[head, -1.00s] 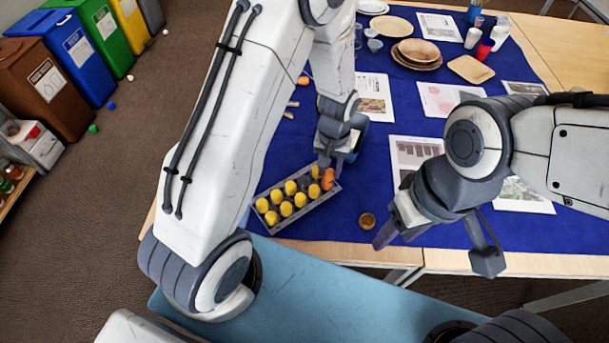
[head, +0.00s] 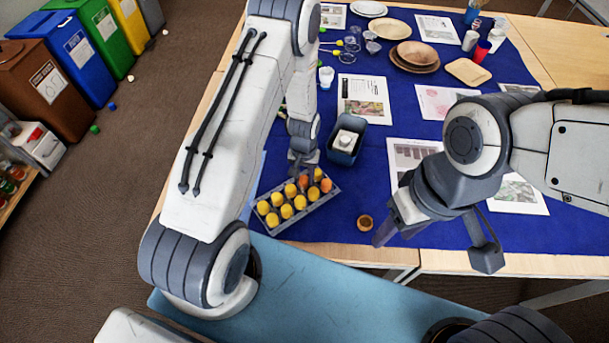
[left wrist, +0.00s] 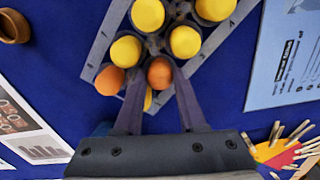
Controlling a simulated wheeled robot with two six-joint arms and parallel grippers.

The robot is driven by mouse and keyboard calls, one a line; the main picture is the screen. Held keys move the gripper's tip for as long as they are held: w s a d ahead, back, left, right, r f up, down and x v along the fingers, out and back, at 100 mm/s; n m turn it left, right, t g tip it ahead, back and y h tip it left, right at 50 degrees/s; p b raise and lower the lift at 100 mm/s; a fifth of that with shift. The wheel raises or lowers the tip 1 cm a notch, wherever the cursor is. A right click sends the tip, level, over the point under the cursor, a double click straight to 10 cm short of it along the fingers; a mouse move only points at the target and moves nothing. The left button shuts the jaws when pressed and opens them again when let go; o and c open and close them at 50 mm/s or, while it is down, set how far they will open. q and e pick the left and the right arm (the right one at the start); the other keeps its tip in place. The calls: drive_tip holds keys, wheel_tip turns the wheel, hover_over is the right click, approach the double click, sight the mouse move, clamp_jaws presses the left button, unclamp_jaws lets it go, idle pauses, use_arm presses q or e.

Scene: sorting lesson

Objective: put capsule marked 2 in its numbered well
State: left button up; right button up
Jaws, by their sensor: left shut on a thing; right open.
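The grey well tray (head: 330,197) lies on the blue cloth near the table's front edge, with several yellow capsules (head: 286,211) in it. My left gripper (head: 300,172) is over its far side, pointing down, shut on an orange capsule (head: 303,183). That capsule shows between the fingertips in the left wrist view (left wrist: 159,72). A second orange capsule (head: 326,185) sits at the tray's right end, also in the left wrist view (left wrist: 108,80). I cannot read numbers on the capsules. My right gripper (head: 436,245) is open and empty, right of the tray.
A small round wooden pot (head: 365,222) stands right of the tray. A dark blue box (head: 345,143) with a white item stands behind it. Printed sheets (head: 364,96), plates (head: 415,55) and cups lie further back. The cloth between tray and box is clear.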

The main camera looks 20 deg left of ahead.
use_arm(q)
drive_tip(key=shift+f, duration=0.1)
drive_tip(key=o, duration=0.4)
